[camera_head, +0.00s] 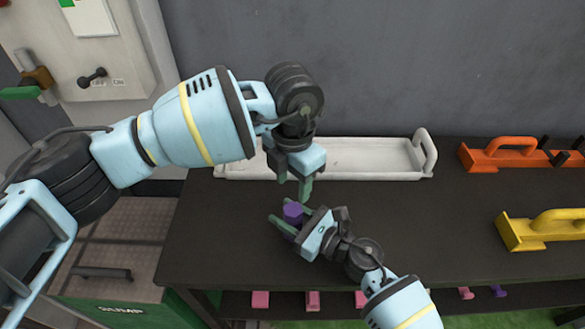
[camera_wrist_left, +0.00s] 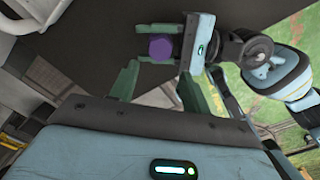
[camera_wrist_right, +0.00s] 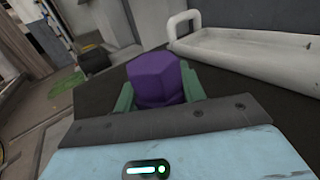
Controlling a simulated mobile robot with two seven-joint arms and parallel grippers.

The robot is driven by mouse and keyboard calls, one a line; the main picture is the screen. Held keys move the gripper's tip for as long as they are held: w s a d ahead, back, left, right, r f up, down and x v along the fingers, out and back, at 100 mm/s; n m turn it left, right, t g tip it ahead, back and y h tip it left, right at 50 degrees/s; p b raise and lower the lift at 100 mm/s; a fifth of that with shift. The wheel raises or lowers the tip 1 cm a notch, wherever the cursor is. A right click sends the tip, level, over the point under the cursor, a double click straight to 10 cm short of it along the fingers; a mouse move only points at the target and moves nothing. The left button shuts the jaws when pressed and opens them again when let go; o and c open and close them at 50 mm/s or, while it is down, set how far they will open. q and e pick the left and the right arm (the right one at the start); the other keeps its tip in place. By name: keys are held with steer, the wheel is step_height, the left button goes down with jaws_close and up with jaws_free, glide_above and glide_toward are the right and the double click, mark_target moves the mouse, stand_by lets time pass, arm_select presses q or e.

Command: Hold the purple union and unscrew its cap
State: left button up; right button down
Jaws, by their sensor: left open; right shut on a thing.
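The purple union (camera_head: 293,211) is held above the dark table between the green fingers of my right gripper (camera_head: 288,222), which is shut on it. In the right wrist view the union (camera_wrist_right: 157,78) stands between both fingers, a faceted purple piece; I cannot make out a separate cap. My left gripper (camera_head: 303,190) is open and empty, pointing down just above the union. In the left wrist view the union's hexagonal end (camera_wrist_left: 161,47) faces the camera, beyond the gap between my left fingers (camera_wrist_left: 158,80), with no visible contact.
A white tray (camera_head: 350,172) with raised end handles lies along the back of the dark table (camera_head: 220,240). An orange toolbox-like tray (camera_head: 480,158) and a yellow one (camera_head: 520,233) are at the right. Pink and purple pieces sit on a lower shelf. The table's left part is clear.

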mark_target(294, 212)
arm_select(q)
step_height(294, 212, down, 8)
steer(key=shift+f, duration=0.1)
stand_by(0.4)
steer(key=c, duration=0.8)
steer(key=shift+n, duration=1.1)
jaws_close()
steer(key=n, duration=0.3)
steer(key=shift+s+n, duration=0.1)
steer(key=shift+n, duration=0.3)
steer(key=shift+d, duration=0.1)
steer(key=shift+n, duration=0.6)
steer(key=n, duration=0.4)
steer(key=shift+s+d+n, duration=0.1)
steer(key=shift+s+n, duration=0.05)
steer(key=shift+n, duration=0.25)
